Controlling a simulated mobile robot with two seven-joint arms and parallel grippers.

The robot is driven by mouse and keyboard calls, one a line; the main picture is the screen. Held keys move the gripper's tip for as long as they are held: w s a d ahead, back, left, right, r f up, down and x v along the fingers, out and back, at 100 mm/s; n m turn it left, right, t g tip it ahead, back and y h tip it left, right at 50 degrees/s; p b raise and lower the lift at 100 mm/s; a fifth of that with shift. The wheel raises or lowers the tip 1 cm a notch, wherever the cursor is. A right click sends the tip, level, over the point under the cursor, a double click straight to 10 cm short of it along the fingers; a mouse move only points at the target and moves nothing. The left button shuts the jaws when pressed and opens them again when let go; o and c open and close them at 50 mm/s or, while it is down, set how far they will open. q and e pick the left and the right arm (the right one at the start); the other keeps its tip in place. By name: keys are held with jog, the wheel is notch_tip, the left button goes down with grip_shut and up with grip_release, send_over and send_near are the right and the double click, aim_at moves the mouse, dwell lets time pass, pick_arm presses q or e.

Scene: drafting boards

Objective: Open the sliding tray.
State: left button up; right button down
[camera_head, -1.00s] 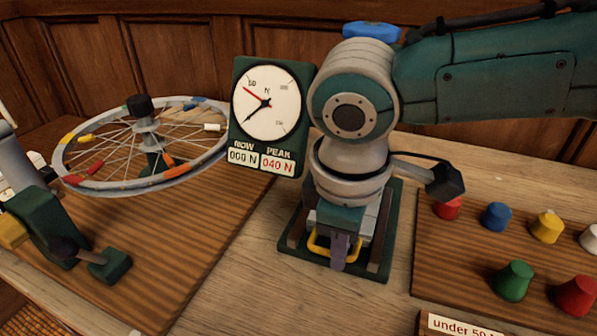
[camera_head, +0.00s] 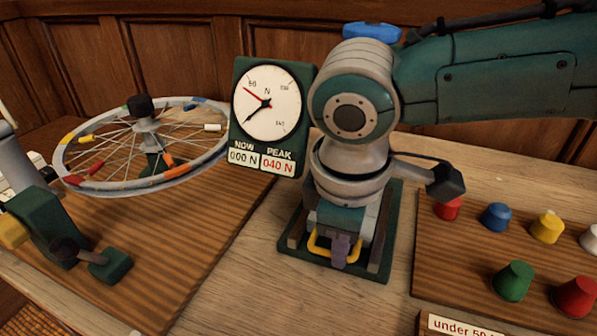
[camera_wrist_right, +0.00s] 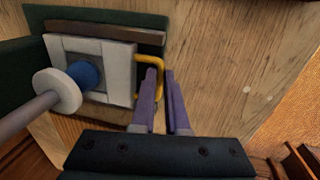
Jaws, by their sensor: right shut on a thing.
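The sliding tray (camera_wrist_right: 118,88) is a pale grey-white frame on a dark green base, most clearly seen in the wrist view. A yellow loop handle (camera_wrist_right: 158,62) sticks out from its side. My right gripper (camera_wrist_right: 162,75) has its two purple fingers closed on this handle. In the head view, the right gripper (camera_head: 342,248) is at the yellow handle (camera_head: 316,246) at the front of the green base (camera_head: 294,258). My right wrist hides most of the tray there. My left gripper is not clearly in view.
A force dial (camera_head: 266,102) reading 000 N now and 040 N peak stands behind. A spoked wheel (camera_head: 150,145) is on the left board. Coloured pegs (camera_head: 513,282) stand on the right board (camera_head: 450,265). Bare tabletop (camera_head: 240,285) lies in front of the base.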

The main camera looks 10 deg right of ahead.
dwell(0.4)
jog(key=s+a+p, duration=0.1)
jog(key=p, duration=0.1)
jog(key=s+a+p, duration=0.1)
jog(key=s, duration=0.1)
jog(key=s+a+r+p, duration=0.1)
jog(key=s+p, duration=0.1)
jog(key=shift+s+a+p, duration=0.15)
jog(key=shift+a+p, duration=0.1)
jog(key=shift+p, duration=0.05)
jog(key=s+a+p, duration=0.1)
jog(key=s, duration=0.1)
jog(key=s+a+p, duration=0.1)
jog(key=s+a, duration=0.1)
jog(key=s+a+p, duration=0.1)
jog(key=s, duration=0.1)
jog(key=shift+s+a+f, duration=0.15)
jog(key=shift+f, duration=0.2)
jog(key=shift+s+a+f, duration=0.15)
jog(key=shift+s+a, duration=0.05)
jog(key=shift+s, duration=0.1)
jog(key=c, duration=0.9)
grip_release()
